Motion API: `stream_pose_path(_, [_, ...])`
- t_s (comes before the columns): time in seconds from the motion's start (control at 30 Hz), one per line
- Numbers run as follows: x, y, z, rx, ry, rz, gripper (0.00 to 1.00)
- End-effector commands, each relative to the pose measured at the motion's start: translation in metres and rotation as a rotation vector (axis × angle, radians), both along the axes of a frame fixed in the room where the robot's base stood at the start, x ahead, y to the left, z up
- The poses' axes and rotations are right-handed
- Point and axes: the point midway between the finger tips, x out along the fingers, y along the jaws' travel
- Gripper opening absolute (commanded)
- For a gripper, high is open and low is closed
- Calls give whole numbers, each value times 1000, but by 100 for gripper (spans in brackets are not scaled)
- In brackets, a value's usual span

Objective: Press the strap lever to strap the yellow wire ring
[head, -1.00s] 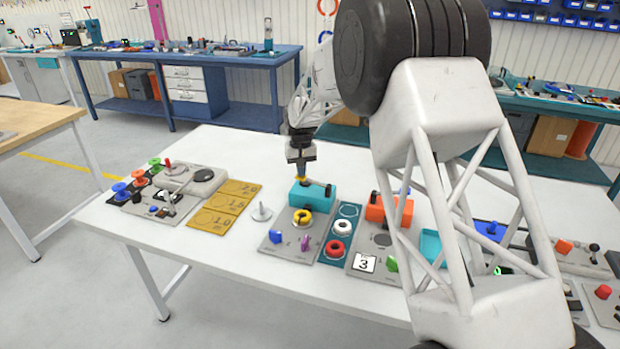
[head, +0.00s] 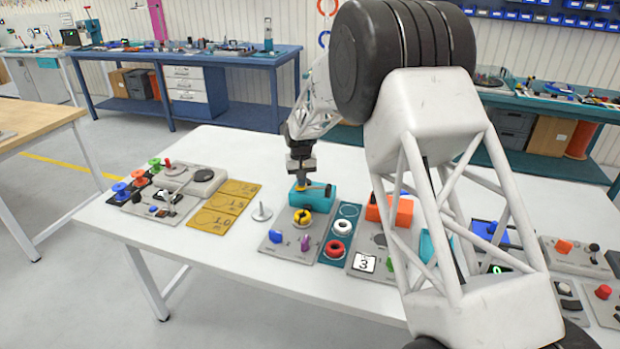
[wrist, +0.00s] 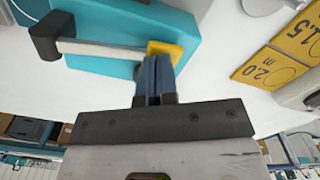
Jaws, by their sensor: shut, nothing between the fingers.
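The teal strap block (head: 318,198) stands at the back of a grey plate, and it fills the upper left of the wrist view (wrist: 105,25). Its strap lever (wrist: 95,46) is a pale rod with a black end at left and a yellow pad (wrist: 166,49) at right. My gripper (wrist: 157,60) is shut and empty, pointing down with its blue fingertips at the yellow pad, apparently touching it. In the head view my gripper (head: 302,180) is over the block's left part. The yellow wire ring (head: 302,217) lies on the plate in front of the block, with dark marks across it.
A teal tray (head: 348,212) right of the plate holds a white ring (head: 342,227) and a red-and-white ring (head: 335,249). An orange block (head: 389,210) stands further right. Yellow length plates (head: 222,207) and a metal spindle (head: 262,213) are at left. My arm hides part of the right side.

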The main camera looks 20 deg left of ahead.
Motion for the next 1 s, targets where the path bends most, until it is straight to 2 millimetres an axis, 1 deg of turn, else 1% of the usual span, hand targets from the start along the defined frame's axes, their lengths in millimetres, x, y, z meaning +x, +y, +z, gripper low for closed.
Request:
stream_pose_path(0.17, [0,0,17,1,-1,0,0])
stream_pose_path(0.8, [0,0,106,1,-2,0,0])
stream_pose_path(0.9, [0,0,114,1,-1,0,0])
stream_pose_path(1.0, [0,0,118,0,0,0,0])
